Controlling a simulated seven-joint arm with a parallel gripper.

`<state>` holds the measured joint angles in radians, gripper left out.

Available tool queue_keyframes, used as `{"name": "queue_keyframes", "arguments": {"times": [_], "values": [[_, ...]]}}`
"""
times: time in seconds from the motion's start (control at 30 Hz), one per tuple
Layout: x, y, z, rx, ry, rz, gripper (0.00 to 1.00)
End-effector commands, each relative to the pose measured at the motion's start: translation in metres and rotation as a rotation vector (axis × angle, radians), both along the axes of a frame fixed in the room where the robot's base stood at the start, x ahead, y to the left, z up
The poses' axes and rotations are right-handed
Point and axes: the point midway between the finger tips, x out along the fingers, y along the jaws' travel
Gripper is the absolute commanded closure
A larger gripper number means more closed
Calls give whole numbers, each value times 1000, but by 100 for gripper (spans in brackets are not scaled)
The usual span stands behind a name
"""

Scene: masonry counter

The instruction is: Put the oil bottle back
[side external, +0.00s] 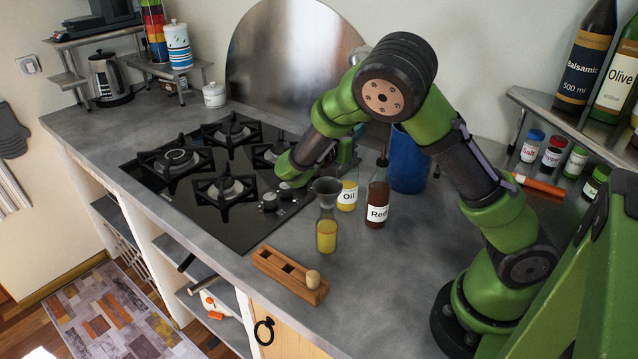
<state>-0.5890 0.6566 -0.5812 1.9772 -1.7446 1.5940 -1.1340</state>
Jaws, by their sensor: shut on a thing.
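The oil bottle (347,196), with yellow oil and a white "Oil" label, is upright on or just above the counter. My gripper (346,168) comes down from above and is shut on its upper part, which the gripper hides. A small glass bottle (326,236) of yellow liquid with a grey funnel (326,187) in its mouth stands in front and slightly left. A dark red bottle labelled "Red" (377,208) stands close on the right. A wooden rack (278,267) with square holes lies near the counter's front edge, with a cork (313,279) at its right end.
The black stove (200,205) is to the left. A blue container (408,165) stands behind the red bottle. Spice jars (552,152) and tall bottles (585,60) stand at the right. The counter (400,285) right of the rack is clear.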

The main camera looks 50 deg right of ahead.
Motion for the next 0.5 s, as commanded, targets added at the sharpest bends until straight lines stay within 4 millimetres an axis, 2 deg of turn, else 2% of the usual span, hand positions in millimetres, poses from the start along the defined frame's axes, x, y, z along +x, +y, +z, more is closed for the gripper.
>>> {"name": "queue_keyframes", "arguments": {"times": [0.4,0.43,0.5], "values": [[0,0,-6,-1,-1,1,100],[0,0,-7,0,0,1,85],[0,0,-7,0,-1,1,74]]}}
